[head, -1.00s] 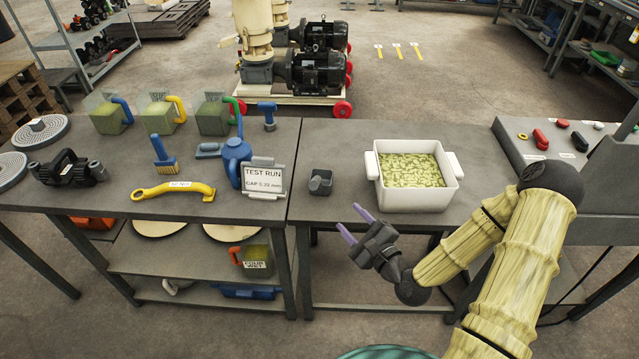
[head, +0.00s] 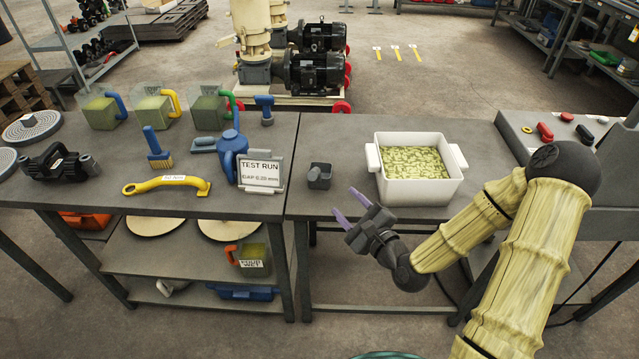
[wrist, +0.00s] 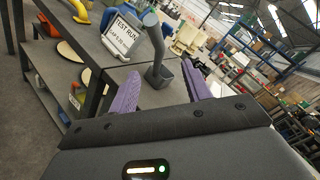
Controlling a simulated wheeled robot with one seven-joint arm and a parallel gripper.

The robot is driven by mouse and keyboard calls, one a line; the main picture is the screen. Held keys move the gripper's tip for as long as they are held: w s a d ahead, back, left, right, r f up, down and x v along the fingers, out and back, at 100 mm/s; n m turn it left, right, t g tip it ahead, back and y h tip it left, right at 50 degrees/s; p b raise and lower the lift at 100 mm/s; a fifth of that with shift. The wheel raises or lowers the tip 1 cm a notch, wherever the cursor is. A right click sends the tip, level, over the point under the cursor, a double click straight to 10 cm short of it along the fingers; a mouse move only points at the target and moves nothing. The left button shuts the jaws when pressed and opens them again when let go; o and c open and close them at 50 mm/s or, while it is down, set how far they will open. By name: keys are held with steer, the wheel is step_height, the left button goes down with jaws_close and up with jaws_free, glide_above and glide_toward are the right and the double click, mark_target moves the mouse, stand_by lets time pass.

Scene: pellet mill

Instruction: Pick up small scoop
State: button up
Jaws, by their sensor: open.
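The small scoop (head: 319,176) is a dark grey cup standing on the right-hand table, near its left edge, between the sign and the white tub. In the wrist view the scoop (wrist: 161,76) shows its grey handle rising from the cup, ahead between my fingers. My gripper (head: 346,204) has purple fingers. It is open and empty, at the table's front edge, to the right of and nearer than the scoop. The fingers also show in the wrist view (wrist: 160,85), apart from the scoop.
A white tub (head: 421,197) of green pellets stands right of the scoop. The TEST RUN sign (head: 261,172) and a blue jug (head: 231,158) stand to its left. A yellow handled tool (head: 168,184) lies further left. The table behind the scoop (head: 335,135) is clear.

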mark_target(315, 171)
steer(key=p+x, duration=0.2)
steer(key=x, duration=0.7)
steer(key=shift+w+a, duration=0.25)
steer(key=shift+w, duration=0.05)
steer(key=shift+a, duration=0.1)
steer(key=shift+p+x, duration=0.8)
steer(key=shift+x, duration=1.85)
steer(key=shift+f, duration=0.25)
